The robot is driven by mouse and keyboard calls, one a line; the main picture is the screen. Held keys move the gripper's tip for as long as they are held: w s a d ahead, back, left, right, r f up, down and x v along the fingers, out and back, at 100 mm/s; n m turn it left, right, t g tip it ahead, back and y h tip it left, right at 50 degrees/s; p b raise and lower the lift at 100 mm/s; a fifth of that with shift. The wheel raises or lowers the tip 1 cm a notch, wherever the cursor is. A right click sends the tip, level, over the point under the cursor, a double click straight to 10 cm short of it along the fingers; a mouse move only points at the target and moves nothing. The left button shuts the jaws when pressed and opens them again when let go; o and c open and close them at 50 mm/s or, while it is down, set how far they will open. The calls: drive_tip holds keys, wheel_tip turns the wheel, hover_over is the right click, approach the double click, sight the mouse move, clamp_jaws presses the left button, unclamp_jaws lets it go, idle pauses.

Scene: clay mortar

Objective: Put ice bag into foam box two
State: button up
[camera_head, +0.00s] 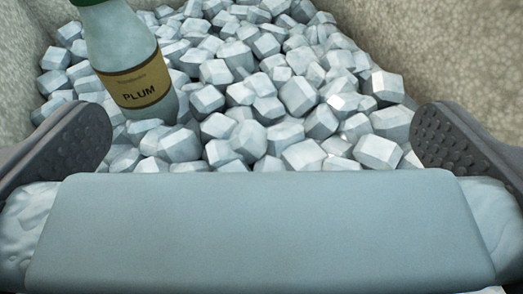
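The ice bag (255,232) is a pale blue-grey, pillow-like pack with a smooth wide band and crinkled whitish ends. It fills the bottom of the view. My gripper (262,138) has its two dark, dotted fingers wide apart, one at each end of the bag, and appears shut on it. The lower parts of the fingers are hidden by the bag's ends. Beyond the bag is a speckled foam box (455,60), filled with pale ice cubes (265,105). No mark shows which foam box this is.
A bottle (125,50) with a green top and a gold and black PLUM label stands tilted in the ice at the upper left, beyond the left finger. The box walls rise at the left and right. The ice right of the bottle is free of other objects.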

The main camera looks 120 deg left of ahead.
drive_tip(key=p+v, duration=0.1)
drive_tip(key=v, duration=0.6)
drive_tip(key=shift+d, duration=0.25)
drive_tip(key=shift+w+r, duration=0.1)
drive_tip(key=shift+r, duration=0.15)
